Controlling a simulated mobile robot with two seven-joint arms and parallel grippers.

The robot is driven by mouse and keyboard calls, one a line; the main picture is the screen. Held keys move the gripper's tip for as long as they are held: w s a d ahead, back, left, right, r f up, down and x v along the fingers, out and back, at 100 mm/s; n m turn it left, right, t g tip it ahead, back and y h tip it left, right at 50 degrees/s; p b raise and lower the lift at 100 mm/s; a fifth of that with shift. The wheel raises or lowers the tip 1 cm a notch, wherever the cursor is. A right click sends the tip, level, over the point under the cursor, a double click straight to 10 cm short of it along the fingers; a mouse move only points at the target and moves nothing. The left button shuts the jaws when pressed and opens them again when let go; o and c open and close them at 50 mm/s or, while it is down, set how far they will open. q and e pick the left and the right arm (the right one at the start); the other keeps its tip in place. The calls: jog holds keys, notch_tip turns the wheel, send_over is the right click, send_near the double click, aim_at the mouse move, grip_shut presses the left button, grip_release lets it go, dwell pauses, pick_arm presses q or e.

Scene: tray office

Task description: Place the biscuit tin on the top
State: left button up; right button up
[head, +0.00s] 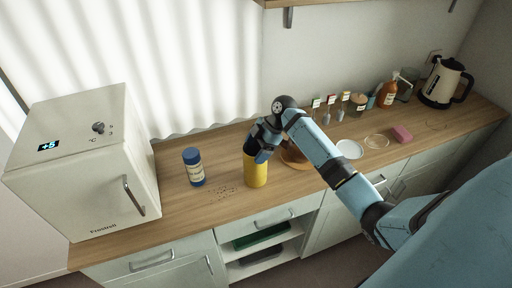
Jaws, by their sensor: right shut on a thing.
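A yellow cylinder (256,173), which may be the biscuit tin, is upright near the front edge of the wooden counter top (226,166). My right gripper (263,153) comes from above and is shut on its upper part, hiding its top. I cannot tell whether its base touches the counter or is slightly above it. My left gripper is not in view.
A blue-lidded canister (194,167) stands left of the cylinder, with dark crumbs (222,191) in front. A white fridge (88,165) stands at the left end. A brown dish (292,157), white plate (349,149), pink block (402,134) and kettle (444,84) lie to the right.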

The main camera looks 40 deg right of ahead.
jog(key=o, duration=1.1)
jog(key=shift+f, duration=0.1)
jog(key=b+v, duration=0.1)
jog(key=v, duration=1.1)
jog(key=shift+b, duration=0.4)
